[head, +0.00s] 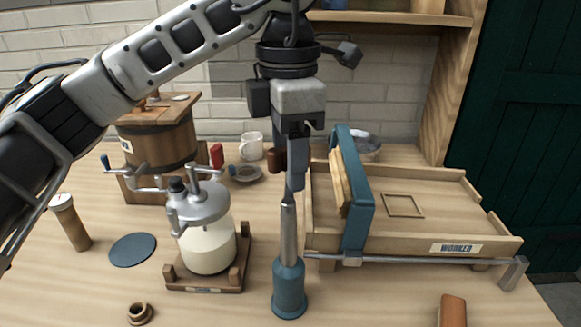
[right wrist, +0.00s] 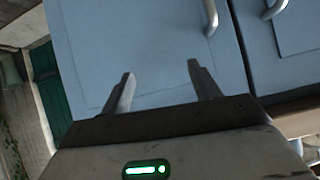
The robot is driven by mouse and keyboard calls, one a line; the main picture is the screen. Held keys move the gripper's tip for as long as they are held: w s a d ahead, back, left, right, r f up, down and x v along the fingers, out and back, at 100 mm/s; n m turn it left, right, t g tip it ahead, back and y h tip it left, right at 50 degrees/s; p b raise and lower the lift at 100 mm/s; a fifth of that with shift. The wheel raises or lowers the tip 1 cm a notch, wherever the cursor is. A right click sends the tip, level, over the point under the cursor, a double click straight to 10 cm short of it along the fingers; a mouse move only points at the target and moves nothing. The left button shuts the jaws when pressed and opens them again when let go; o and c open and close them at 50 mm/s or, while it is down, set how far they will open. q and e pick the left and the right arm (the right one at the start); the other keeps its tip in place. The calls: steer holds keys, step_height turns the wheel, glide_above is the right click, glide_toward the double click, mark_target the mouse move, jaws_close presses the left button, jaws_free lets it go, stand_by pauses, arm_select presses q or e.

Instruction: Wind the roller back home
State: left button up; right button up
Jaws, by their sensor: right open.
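The butter worker, a wooden tray labelled "WORKER" (head: 377,241), stands at the right of the table. Its roller, pale ribbed wood (head: 339,182), sits behind a blue upright frame (head: 355,200) near the tray's left end. A metal rod (head: 420,260) runs along the tray's front to a grey end piece (head: 513,273). My left gripper (head: 296,187) points down, left of the roller, at the top of a steel shaft on a blue base (head: 289,290). Its fingers show edge-on, so its grip is unclear. My right gripper (right wrist: 161,88) is open and empty before blue cabinet doors (right wrist: 140,40).
A glass jar churn with a crank (head: 208,245) stands on a wooden base at left. A blue disc (head: 133,250) and brown block (head: 452,311) lie nearer the front.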

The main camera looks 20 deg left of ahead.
stand_by(0.3)
arm_select(q)
steer(key=shift+r+p, duration=0.75)
steer(key=shift+r, duration=0.1)
step_height(320, 180, up, 2)
steer(key=shift+r+p, duration=0.1)
steer(key=shift+p, duration=0.8)
step_height(320, 180, up, 2)
steer(key=shift+r+p, duration=0.25)
steer(key=shift+p, duration=0.9)
steer(key=shift+r+p, duration=0.3)
arm_select(e)
steer(key=r, duration=0.1)
steer(key=d+r, duration=0.1)
steer(key=shift+s+r, duration=0.15)
steer(key=shift+r, duration=0.15)
steer(key=shift+f, duration=0.1)
